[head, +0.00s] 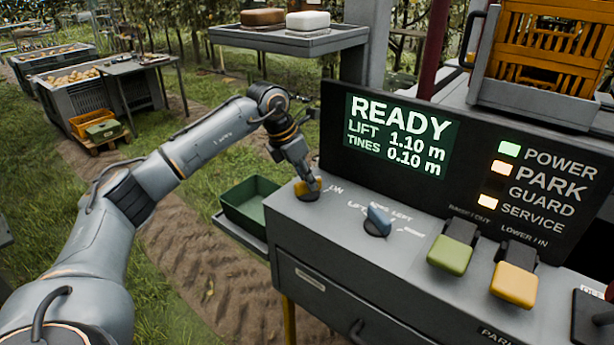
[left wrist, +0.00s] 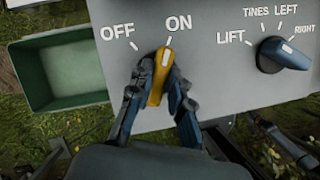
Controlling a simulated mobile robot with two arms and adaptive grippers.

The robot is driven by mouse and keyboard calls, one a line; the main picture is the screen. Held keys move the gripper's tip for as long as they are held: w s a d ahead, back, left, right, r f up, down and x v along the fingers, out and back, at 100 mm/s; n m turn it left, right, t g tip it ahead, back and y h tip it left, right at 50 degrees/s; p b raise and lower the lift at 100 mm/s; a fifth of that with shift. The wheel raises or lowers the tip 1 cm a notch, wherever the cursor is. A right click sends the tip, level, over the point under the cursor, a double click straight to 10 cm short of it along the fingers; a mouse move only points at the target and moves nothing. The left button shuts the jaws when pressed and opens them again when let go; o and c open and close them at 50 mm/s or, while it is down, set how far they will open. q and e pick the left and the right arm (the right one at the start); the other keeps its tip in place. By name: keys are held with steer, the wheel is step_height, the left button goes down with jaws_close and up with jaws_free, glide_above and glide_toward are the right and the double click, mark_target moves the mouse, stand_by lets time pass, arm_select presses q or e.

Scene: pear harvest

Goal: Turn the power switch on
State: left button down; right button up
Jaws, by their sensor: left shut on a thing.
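The power switch (left wrist: 158,80) is a yellow knob on the grey console top, seen in the left wrist view between OFF and ON labels. Its white mark points toward ON. My left gripper (left wrist: 160,88) is shut on the knob, with a finger on each side. In the head view the yellow knob (head: 308,188) shows at the console's left end under my left gripper (head: 306,180). The display (head: 395,136) reads READY, and the green POWER lamp (head: 509,149) is lit. My right gripper is not in view.
A blue selector knob (head: 377,221) stands right of the power switch. A green lever (head: 450,254) and a yellow lever (head: 514,284) stand farther right. A green bin (head: 250,201) sits left of the console. Crates of pears (head: 68,84) stand far left.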

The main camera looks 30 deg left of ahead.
arm_select(q)
steer(key=shift+m, duration=0.7)
steer(key=c, duration=1.2)
jaws_free()
steer(key=shift+r, duration=0.15)
steer(key=v, duration=1.1)
steer(key=shift+a+r, duration=0.35)
steer(key=shift+r, duration=0.05)
